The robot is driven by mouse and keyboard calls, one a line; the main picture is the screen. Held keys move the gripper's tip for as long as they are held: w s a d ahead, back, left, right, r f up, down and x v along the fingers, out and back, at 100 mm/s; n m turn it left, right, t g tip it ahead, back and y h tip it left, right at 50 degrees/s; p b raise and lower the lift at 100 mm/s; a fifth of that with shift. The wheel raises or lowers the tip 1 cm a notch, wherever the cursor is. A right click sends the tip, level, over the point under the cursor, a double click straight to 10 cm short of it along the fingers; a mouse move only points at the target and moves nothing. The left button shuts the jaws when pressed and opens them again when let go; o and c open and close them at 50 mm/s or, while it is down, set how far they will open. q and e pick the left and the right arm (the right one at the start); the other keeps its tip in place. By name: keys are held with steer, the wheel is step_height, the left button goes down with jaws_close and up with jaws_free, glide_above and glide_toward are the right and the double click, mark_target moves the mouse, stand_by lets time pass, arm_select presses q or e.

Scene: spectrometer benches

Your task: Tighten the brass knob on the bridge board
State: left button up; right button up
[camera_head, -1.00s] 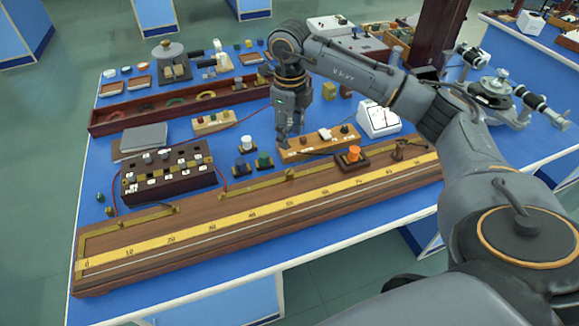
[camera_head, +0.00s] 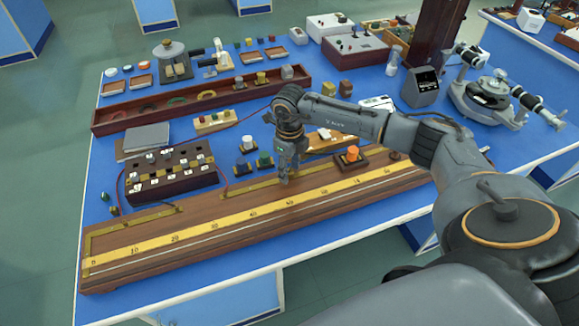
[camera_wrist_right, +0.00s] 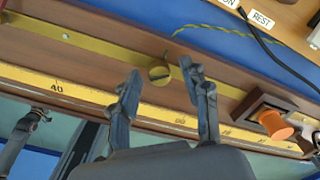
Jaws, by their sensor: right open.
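The long wooden bridge board (camera_head: 185,252) with a yellow scale strip (camera_head: 150,243) lies along the front of the blue bench. In the right wrist view, a small round brass knob (camera_wrist_right: 159,75) with a slot across it sits at the edge of the board's brass strip (camera_wrist_right: 100,52). My right gripper (camera_head: 285,178) is over the middle of the board and hides the knob in the head view. In the wrist view its two fingers (camera_wrist_right: 161,70) are apart, one on each side of the knob in the picture, with nothing held.
A dark plug box (camera_head: 170,178) stands at left with wires. A wooden key board (camera_head: 325,141) lies behind the gripper. The board's left half is clear.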

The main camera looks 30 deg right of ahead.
steer(key=shift+c, duration=0.4)
jaws_close()
